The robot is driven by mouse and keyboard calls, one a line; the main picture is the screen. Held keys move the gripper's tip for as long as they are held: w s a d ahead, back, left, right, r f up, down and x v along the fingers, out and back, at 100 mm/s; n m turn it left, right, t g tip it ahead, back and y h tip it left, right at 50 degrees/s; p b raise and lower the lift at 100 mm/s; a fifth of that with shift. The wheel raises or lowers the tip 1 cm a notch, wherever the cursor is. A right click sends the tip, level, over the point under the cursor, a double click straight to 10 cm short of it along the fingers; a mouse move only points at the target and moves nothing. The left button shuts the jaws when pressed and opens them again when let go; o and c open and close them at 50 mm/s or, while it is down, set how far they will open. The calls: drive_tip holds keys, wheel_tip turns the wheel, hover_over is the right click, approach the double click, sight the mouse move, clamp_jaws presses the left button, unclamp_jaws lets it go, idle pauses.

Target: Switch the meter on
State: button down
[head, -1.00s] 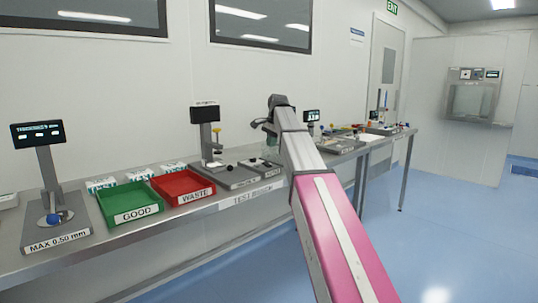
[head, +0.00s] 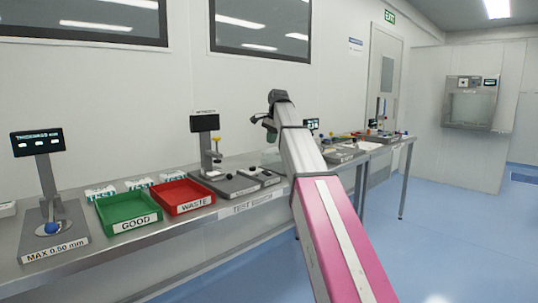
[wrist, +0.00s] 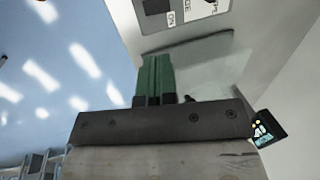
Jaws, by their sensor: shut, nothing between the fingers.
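Several display units stand on the bench, and I cannot tell which one is the meter. The left stand's display (head: 38,140) is lit. The middle stand's display (head: 205,123) looks dark. A small lit display (head: 312,124) stands behind my arm. In the wrist view, a light panel (wrist: 200,8) at the top edge carries a dark block (wrist: 157,6) and a sideways "ON" label. A small lit display (wrist: 268,130) is at lower right. My gripper (wrist: 157,58) has green fingers, shut and empty, apart from the panel in the picture.
A green GOOD tray (head: 128,224) and a red WASTE tray (head: 187,209) sit on the bench (head: 180,240). White TEST packs (head: 138,183) lie behind them. A clear sheet (wrist: 205,65) shows beyond my fingers. Blue floor (head: 430,240) at right is open.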

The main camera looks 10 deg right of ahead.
sight(267, 172)
drive_tip(key=shift+w+a, duration=0.25)
drive_tip(key=shift+a, duration=0.05)
drive_tip(key=x, duration=1.4)
drive_tip(key=shift+s, duration=0.1)
drive_tip(key=shift+f, duration=0.2)
drive_tip(key=shift+s, duration=0.1)
idle(0.5)
drive_tip(key=shift+s+d+r, duration=0.15)
drive_tip(key=shift+s+d, duration=0.25)
drive_tip(key=shift+s, duration=0.1)
